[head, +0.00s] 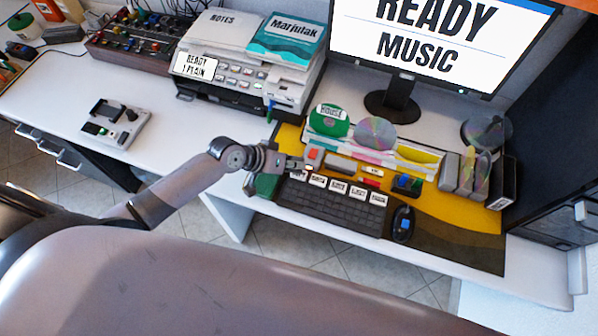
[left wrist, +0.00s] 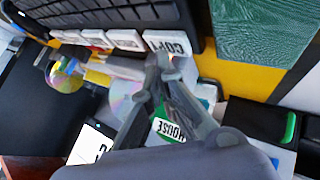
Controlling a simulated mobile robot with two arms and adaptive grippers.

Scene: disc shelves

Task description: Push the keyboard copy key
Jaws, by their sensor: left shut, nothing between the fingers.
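The dark keyboard (head: 330,205) lies on the yellow and dark desk mat, with a row of white labelled keys along its far edge. The copy key (left wrist: 168,42) reads COPY in the left wrist view, at the end of that row. In the head view it is the leftmost white key (head: 298,176). My left gripper (head: 306,164) is shut and empty, just beyond the far edge of the keyboard near this key. In the left wrist view its fingertips (left wrist: 160,62) meet right beside the key's edge; I cannot tell whether they touch it. My right gripper is not in view.
A disc rack (head: 415,158) with discs stands behind the keyboard. A mouse (head: 403,224) lies to its right. A printer (head: 235,82) and monitor stand behind. The white desk to the left is mostly clear.

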